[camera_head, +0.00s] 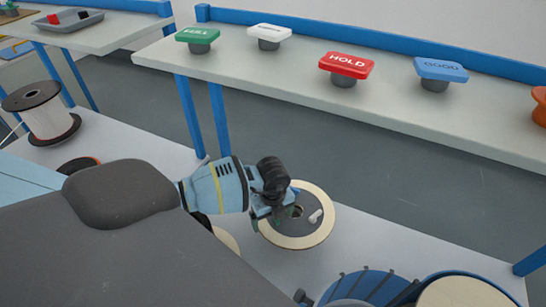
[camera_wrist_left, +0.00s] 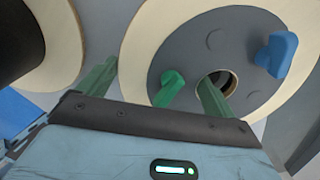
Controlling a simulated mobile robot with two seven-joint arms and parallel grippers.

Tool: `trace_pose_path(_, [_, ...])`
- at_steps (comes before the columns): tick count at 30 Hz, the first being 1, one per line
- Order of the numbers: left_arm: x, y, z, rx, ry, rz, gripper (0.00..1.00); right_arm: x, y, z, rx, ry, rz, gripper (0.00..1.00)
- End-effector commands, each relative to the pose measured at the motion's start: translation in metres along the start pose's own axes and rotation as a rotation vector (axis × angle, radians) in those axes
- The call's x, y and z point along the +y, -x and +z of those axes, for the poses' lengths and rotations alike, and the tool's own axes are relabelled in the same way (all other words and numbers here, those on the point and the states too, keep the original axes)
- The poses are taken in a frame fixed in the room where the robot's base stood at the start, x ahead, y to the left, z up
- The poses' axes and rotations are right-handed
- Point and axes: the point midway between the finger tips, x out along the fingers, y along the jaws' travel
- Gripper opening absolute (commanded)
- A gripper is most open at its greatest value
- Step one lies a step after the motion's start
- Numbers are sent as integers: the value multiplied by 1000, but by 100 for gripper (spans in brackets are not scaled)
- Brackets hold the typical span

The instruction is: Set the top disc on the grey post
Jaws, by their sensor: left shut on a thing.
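The top disc (camera_head: 327,228) has a wide cream rim and a dark grey middle with a centre hole; it lies over the low pale bench. In the left wrist view the disc (camera_wrist_left: 145,48) carries a green peg (camera_wrist_left: 172,90) and a blue peg (camera_wrist_left: 277,54). My left gripper (camera_head: 276,205) is over the disc's near-left part, its green fingers (camera_wrist_left: 157,88) on either side of the green peg, and is shut on the disc. The finger contact is partly hidden. I cannot make out the grey post for certain. My right gripper is not in view.
Another cream disc (camera_head: 228,240) shows partly behind my arm. A cream reel (camera_head: 47,118) stands at left. A blue ribbed round thing (camera_head: 365,288) stands at the bottom. The raised bench (camera_head: 300,75) holds several stamp-like signs, including the red HOLD (camera_head: 346,64).

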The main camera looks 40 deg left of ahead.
Motion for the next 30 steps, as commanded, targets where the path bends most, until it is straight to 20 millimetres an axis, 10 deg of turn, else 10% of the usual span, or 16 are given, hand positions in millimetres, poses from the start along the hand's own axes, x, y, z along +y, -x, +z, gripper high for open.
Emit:
trace_pose_path(16, [-1, -9, 0, 0, 0, -1, 60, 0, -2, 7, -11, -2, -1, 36])
trace_pose_path(17, [-1, -9, 0, -1, 0, -1, 92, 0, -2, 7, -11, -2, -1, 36])
trace_pose_path(18, [-1, -9, 0, -1, 0, -2, 98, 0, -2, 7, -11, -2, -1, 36])
trace_pose_path(30, [-2, -8, 0, 0, 0, -6, 100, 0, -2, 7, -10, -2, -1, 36])
